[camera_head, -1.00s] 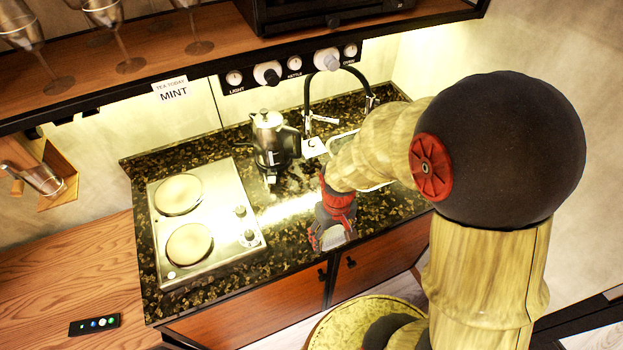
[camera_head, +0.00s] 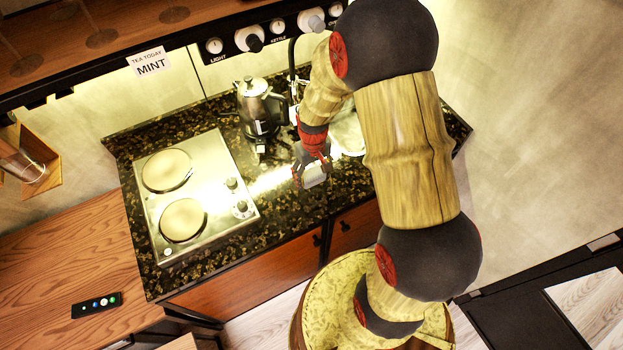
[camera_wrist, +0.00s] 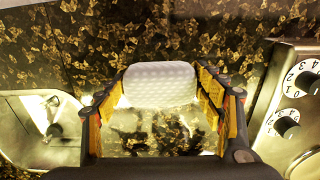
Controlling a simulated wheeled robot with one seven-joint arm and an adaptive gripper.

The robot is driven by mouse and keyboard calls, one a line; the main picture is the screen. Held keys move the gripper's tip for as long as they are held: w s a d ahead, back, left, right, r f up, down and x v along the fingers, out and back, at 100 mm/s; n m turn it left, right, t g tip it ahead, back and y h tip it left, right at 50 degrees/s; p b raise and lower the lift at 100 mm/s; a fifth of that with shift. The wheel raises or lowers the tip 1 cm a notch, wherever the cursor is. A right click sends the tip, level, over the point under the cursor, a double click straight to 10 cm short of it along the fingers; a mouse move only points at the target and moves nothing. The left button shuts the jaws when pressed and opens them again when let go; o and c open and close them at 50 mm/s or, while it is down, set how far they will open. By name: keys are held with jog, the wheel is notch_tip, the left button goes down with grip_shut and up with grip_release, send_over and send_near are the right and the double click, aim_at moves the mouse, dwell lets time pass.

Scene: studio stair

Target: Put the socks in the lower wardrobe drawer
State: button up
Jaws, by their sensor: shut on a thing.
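My gripper (camera_head: 312,180) is over the dark speckled counter, in front of the kettle and to the right of the hob. In the wrist view my gripper (camera_wrist: 161,92) is shut on a white, rounded, finely textured bundle, which looks like the socks (camera_wrist: 160,83). The bundle sits between the two fingers, with the counter surface beneath it. In the head view the socks (camera_head: 316,177) are a small pale patch at the fingertips. The wardrobe and its lower drawer are not recognisable in either view.
A metal kettle (camera_head: 260,108) stands behind my gripper. A hob (camera_head: 225,180) with two plates lies to the left, and a sink (camera_head: 347,130) is partly hidden by my arm. A shelf with glasses overhangs the back. A remote (camera_head: 97,305) lies on the wooden top at left.

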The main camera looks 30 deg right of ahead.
aim_at(312, 180)
jog(key=shift+w+d+f, duration=0.15)
jog(key=shift+w+f, duration=0.6)
jog(key=shift+f, duration=1.7)
jog(key=shift+f, duration=0.2)
jog(key=o, duration=1.2)
jog(key=shift+r, duration=0.1)
